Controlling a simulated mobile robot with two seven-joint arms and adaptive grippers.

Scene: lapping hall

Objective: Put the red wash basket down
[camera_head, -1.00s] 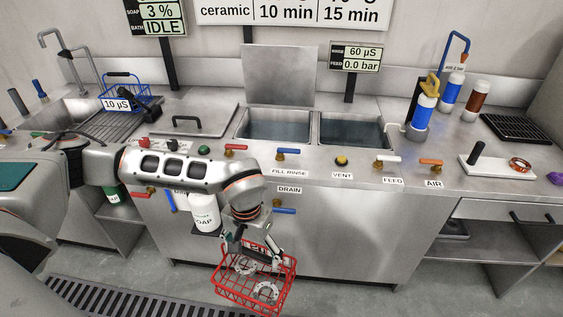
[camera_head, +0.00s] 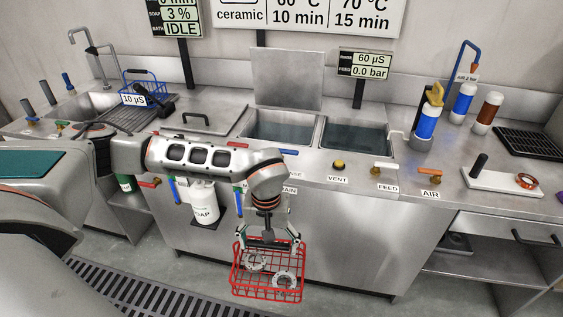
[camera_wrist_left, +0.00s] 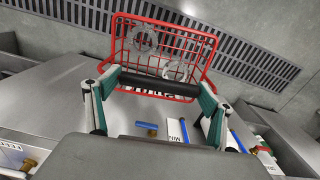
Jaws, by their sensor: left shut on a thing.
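The red wash basket (camera_head: 268,290) is a wire basket with a few grey ring-shaped parts inside. It hangs in front of the steel bench, above the floor. My left gripper (camera_head: 270,241) is shut on its dark handle bar. In the left wrist view, the basket (camera_wrist_left: 118,52) lies beyond the fingers of my left gripper (camera_wrist_left: 153,87), with the black bar across between them. My right gripper is not in view.
A floor grate (camera_head: 150,298) runs below.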

